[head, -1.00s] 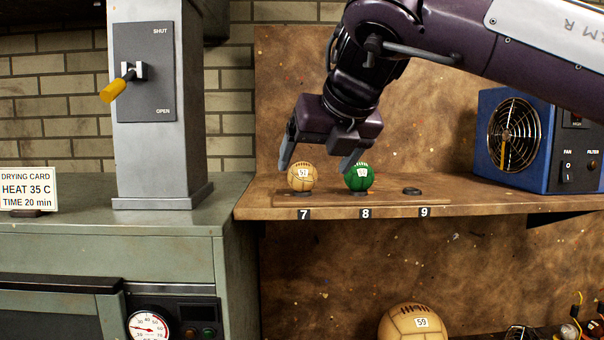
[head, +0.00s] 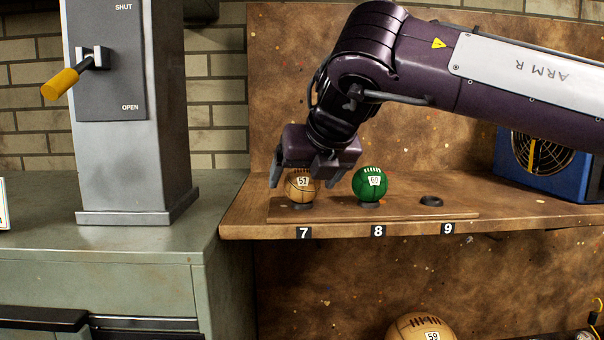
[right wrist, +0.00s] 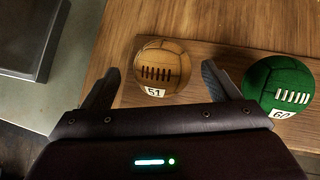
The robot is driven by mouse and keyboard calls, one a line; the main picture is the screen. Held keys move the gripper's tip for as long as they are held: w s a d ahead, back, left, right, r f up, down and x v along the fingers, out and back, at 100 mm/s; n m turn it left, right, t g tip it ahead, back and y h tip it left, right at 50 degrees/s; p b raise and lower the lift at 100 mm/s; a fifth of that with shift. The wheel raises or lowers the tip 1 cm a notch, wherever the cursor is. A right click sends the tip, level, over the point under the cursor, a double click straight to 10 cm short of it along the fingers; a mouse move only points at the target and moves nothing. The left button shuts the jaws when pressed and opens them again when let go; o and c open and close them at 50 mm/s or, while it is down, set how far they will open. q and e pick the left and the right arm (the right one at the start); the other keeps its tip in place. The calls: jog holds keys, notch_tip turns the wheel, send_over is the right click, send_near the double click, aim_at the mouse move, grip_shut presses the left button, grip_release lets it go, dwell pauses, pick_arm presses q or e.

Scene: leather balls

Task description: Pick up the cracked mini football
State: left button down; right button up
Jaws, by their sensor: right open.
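A small tan football (head: 300,194) with a "51" label sits on a dark ring over the number 7 on the wooden shelf. It also shows in the right wrist view (right wrist: 160,69), with dark lacing; dark lines cross it, but I cannot tell seams from cracks. A small green football (head: 370,186) labelled "60" sits over number 8, and also shows in the wrist view (right wrist: 278,86). My right gripper (head: 300,174) is open and empty, just above and behind ball 51. In the wrist view its fingers (right wrist: 161,76) point to either side of that ball. My left gripper is out of view.
An empty ring (head: 431,201) lies over number 9. A blue fan box (head: 570,180) stands at the shelf's right. A larger tan ball (head: 408,328) labelled "59" is below. A grey column with a yellow-handled lever (head: 60,84) stands on the green cabinet at left.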

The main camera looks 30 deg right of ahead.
aim_at(302, 183)
jog(key=shift+w+d+f, duration=0.25)
jog(key=shift+w+f, duration=0.15)
jog(key=shift+w, duration=0.15)
jog(key=shift+w+d+f, duration=0.2)
jog(key=shift+w+f, duration=0.15)
jog(key=shift+w, duration=0.15)
jog(key=shift+w+f, duration=0.15)
jog(key=shift+f, duration=0.05)
jog(key=shift+r, duration=0.1)
jog(key=shift+s+a+r, duration=0.1)
jog(key=shift+s+a, duration=0.1)
jog(key=shift+s, duration=0.1)
jog(key=c, duration=0.5)
jog(key=shift+d, duration=0.15)
jog(key=c, duration=0.6)
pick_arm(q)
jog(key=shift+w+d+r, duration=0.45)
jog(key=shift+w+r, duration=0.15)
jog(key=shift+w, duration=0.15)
pick_arm(e)
jog(key=shift+r, duration=0.1)
